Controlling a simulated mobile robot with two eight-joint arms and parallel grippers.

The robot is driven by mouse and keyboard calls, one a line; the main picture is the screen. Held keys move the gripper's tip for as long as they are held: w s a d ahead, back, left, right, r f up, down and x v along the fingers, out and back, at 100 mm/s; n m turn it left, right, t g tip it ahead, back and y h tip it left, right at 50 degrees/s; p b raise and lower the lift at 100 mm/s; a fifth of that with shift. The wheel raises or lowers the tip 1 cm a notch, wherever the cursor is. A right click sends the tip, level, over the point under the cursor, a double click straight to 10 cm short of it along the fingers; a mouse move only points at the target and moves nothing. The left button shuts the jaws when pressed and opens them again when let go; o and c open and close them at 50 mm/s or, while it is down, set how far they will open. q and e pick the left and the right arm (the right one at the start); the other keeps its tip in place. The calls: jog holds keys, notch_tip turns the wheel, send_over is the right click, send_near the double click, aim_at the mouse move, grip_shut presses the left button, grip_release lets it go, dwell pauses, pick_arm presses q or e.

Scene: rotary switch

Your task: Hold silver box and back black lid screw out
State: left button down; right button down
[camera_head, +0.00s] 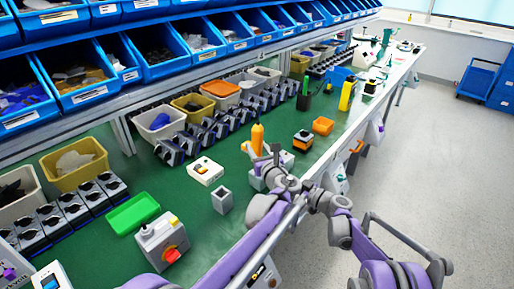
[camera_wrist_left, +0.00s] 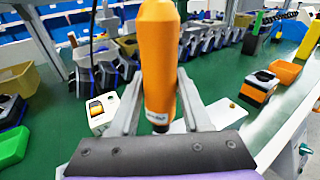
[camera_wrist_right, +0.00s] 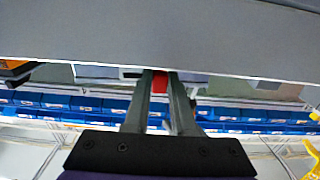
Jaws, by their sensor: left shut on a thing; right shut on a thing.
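An orange screwdriver (camera_head: 257,138) stands upright in my left gripper (camera_head: 268,160). In the left wrist view the orange handle (camera_wrist_left: 159,60) sits between both fingers, and its lower end hides behind the gripper. A small silver box (camera_head: 222,200), open at the top, stands on the green bench, left of and apart from my left gripper. An orange and black block (camera_head: 303,141) stands beyond the gripper to the right. In the right wrist view my right gripper (camera_wrist_right: 162,80) is shut on a small red thing (camera_wrist_right: 160,84), mostly hidden by its fingers. I cannot make out the black lid.
A grey box with a red rotary knob (camera_head: 163,243) and a green tray (camera_head: 134,213) are at the near left. A white box (camera_head: 205,171) lies mid-bench. Rows of blue bins (camera_head: 80,75) are behind. A grey panel (camera_wrist_right: 160,35) spans the right wrist view's top.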

aim_at(259, 138)
pick_arm(q)
jog(key=shift+d+r, duration=0.15)
dwell(0.4)
jog(key=shift+r, duration=2.15)
jog(key=shift+f, duration=0.1)
jog(key=shift+s+f+n+t, duration=0.15)
jog(key=shift+f+t, duration=0.05)
jog(key=shift+f, duration=0.3)
jog(key=shift+s+f+n+t, duration=0.15)
jog(key=shift+f+t, duration=0.05)
jog(key=shift+f, duration=0.25)
jog(key=c, duration=1)
grip_release()
grip_shut()
